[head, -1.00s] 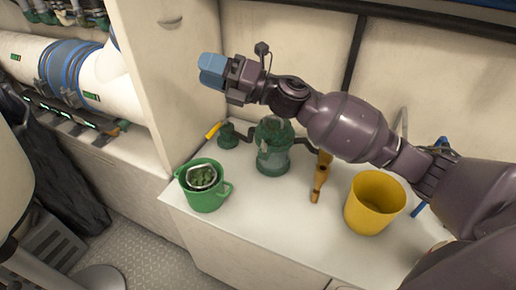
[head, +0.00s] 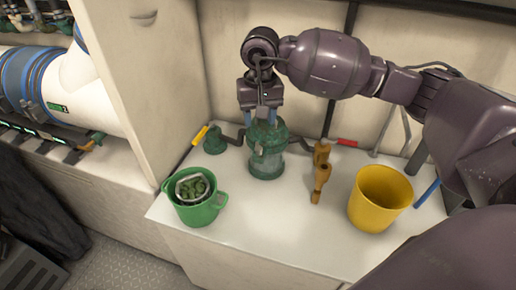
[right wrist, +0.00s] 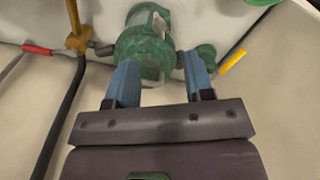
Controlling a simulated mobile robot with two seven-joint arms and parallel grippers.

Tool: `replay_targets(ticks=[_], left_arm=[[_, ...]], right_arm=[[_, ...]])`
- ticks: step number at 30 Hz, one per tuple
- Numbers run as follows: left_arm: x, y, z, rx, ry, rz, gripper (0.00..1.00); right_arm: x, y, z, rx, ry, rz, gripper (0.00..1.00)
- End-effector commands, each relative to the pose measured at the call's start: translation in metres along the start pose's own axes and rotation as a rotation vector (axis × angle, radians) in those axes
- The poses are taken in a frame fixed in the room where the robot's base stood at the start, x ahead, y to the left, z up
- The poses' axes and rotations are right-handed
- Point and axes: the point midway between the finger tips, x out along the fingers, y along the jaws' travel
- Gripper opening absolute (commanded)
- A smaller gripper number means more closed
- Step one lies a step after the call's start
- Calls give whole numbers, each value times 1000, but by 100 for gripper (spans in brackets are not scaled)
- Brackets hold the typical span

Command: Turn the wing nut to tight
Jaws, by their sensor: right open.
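The green strainer housing (head: 267,160) stands upright on the white counter, with a pipe on each side. It also shows in the right wrist view (right wrist: 145,45), beyond my fingers. My right gripper (head: 262,114) points down over the top of the strainer with its blue fingers apart. In the wrist view the fingers (right wrist: 160,82) are spread and nothing is gripped. I cannot make out the wing nut itself; the strainer's top is partly hidden by the fingers. Whether the fingertips touch it, I cannot tell. My left gripper is not in view.
A green bucket (head: 196,213) holding a basket of green matter stands front left. A bronze fitting (head: 320,172) stands right of the strainer, near a red handle (head: 347,142). A yellow bucket (head: 380,199) is further right. A yellow handle (head: 200,135) is at left. The counter's front middle is clear.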

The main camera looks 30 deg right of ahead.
Motion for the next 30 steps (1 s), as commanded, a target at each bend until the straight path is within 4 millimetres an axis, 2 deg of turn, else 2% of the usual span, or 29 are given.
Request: replay_targets(ticks=[3,8,21,30], left_arm=[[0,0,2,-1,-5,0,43],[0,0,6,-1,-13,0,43],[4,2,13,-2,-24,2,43],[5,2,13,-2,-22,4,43]], right_arm=[[0,3,2,-71,-12,20,48],[8,3,2,-94,-15,16,48],[78,3,4,-91,-18,15,48],[106,4,4,-91,-14,14,48]])
